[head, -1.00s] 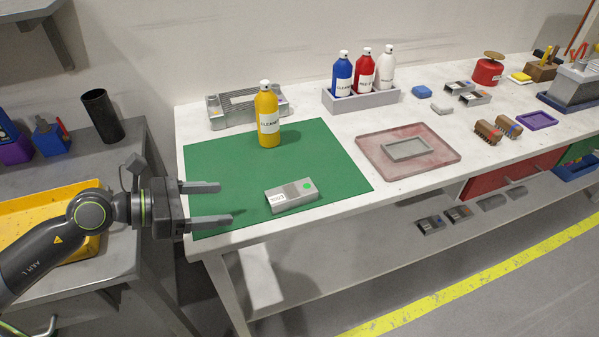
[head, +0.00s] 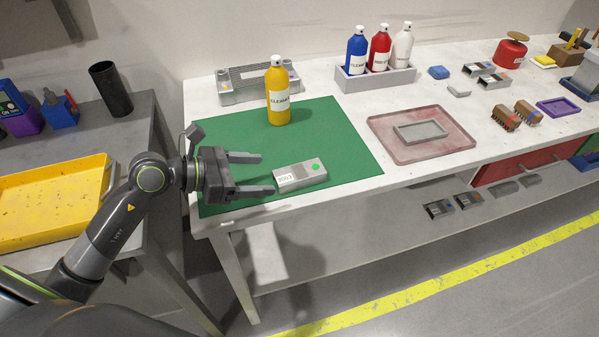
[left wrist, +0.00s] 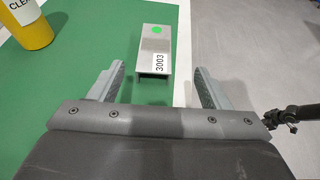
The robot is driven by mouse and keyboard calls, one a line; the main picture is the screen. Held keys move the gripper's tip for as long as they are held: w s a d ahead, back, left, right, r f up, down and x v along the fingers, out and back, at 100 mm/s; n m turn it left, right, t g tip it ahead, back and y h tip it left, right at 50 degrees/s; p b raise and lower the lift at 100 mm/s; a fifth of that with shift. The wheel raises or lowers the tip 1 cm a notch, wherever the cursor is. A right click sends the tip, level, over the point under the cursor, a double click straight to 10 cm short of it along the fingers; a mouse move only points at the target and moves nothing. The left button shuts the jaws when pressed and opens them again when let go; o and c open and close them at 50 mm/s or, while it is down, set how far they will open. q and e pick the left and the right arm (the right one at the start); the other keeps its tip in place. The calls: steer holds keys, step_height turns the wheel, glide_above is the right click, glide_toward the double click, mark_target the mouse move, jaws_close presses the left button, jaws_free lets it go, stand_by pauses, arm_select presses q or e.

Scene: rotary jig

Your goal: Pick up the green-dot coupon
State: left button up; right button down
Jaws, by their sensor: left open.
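The green-dot coupon (head: 302,175) is a grey metal block with a green dot and a white label, lying on the green mat (head: 335,148) near its front edge. In the left wrist view the coupon (left wrist: 154,50) shows the label "3003" at its near end and the green dot at its far end. My left gripper (head: 268,174) is open, with its fingertips pointing at the label end of the coupon. In the left wrist view the coupon lies ahead and between the lines of the two fingers (left wrist: 159,82), with nothing held. My right gripper is not in view.
A yellow cleaner bottle (head: 278,95) stands on the mat behind the coupon. A red tray (head: 452,142) with a grey frame lies to the right. A grey rack (head: 375,79) of bottles stands at the back. The mat around the coupon is clear.

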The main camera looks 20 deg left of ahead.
mark_target(296, 172)
arm_select(q)
steer(key=x, duration=0.5)
steer(key=shift+w+d, duration=0.1)
steer(key=shift+w+a+p+x, duration=0.15)
steer(key=shift+p+x, duration=0.25)
steer(key=shift+x, duration=0.7)
steer(key=shift+w+a+p+x, duration=0.1)
steer(key=shift+p+x, duration=0.25)
steer(key=shift+x, duration=0.7)
steer(key=shift+w+d+f, duration=0.4)
steer(key=shift+d, duration=0.05)
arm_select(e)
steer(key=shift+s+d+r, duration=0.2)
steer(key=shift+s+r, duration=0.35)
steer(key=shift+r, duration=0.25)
arm_select(q)
steer(key=c, duration=1.1)
